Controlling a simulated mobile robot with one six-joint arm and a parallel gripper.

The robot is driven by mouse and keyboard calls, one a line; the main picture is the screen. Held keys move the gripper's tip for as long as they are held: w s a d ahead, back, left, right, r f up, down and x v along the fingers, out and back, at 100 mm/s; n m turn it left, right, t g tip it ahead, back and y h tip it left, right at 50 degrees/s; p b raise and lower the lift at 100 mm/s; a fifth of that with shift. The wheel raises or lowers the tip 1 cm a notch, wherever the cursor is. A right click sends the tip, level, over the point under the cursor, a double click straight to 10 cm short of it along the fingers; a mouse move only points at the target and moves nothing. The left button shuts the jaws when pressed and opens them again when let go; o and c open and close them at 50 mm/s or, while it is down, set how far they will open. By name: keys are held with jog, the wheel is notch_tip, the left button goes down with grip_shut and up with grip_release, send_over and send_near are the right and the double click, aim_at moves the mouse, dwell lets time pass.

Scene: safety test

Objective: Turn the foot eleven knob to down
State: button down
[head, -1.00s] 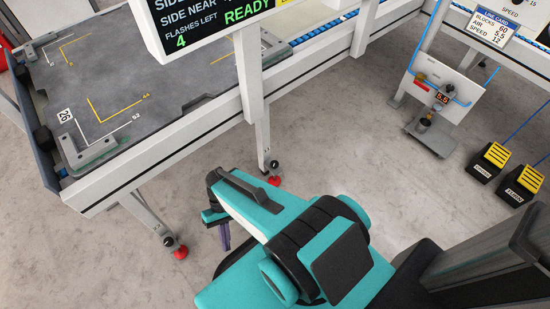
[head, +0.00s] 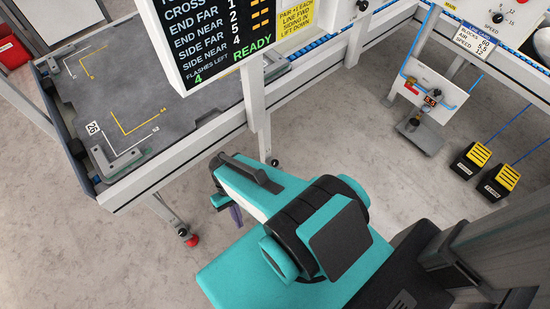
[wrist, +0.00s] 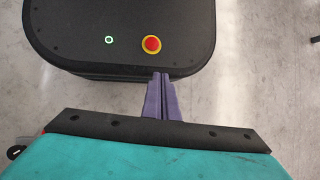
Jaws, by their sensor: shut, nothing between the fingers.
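No label reading foot eleven is legible, so I cannot tell which knob it is. One table leg ends in a foot with a dark knob (head: 183,232) and a red pad (head: 191,241), at lower left in the head view. A second leg has a dark knob (head: 273,162) just beyond my arm; its base is hidden. My gripper (head: 237,218) hangs low, right of the first foot and apart from it.
The grey-topped table (head: 160,90) stands at left, with a display (head: 225,45) reading READY above it. A white panel (head: 435,90) with a gauge and tubing stands at right, near two yellow-topped pedals (head: 473,158) (head: 503,182). Open concrete floor (head: 370,150) lies between.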

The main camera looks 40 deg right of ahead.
jog(key=d+r+h+p, duration=0.1)
jog(key=d+r+p, duration=0.1)
jog(key=r+p, duration=0.6)
jog(key=s+d+r+h+p, duration=0.1)
jog(key=d+r+p, duration=0.1)
jog(key=r+p, duration=0.6)
jog(key=shift+d+r+n+t+p, duration=0.3)
jog(key=shift+p, duration=0.7)
